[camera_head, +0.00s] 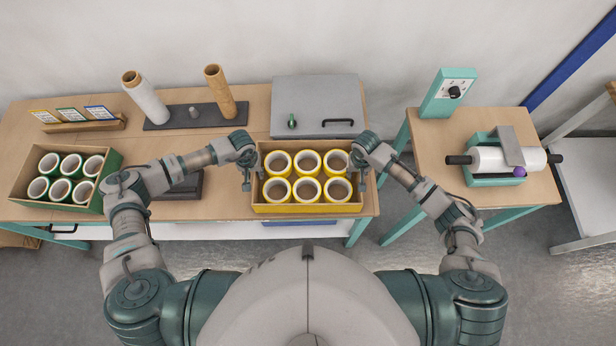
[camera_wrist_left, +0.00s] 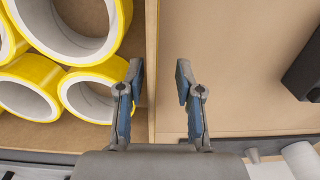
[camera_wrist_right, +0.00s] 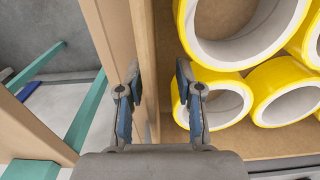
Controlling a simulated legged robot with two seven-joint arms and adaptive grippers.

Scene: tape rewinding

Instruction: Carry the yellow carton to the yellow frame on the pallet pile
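The yellow carton (camera_head: 307,209) is an open brown box with a yellow lower front edge, standing at the table's front right. It holds two rows of yellow tape rolls (camera_head: 306,162). My left gripper (camera_head: 247,179) is at its left side; in the left wrist view the open fingers (camera_wrist_left: 159,82) straddle the carton's side wall (camera_wrist_left: 152,70) with gaps. My right gripper (camera_head: 367,179) is at its right side; in the right wrist view the open fingers (camera_wrist_right: 159,85) straddle the opposite wall (camera_wrist_right: 145,60). The pallet pile and yellow frame are not in view.
A carton with green rolls (camera_head: 100,198) sits at the left table end. A grey lidded box (camera_head: 315,95) stands close behind the yellow carton. Two upright cores (camera_head: 214,85) stand behind left. A second table with a winding device (camera_head: 497,160) is at right, across a gap.

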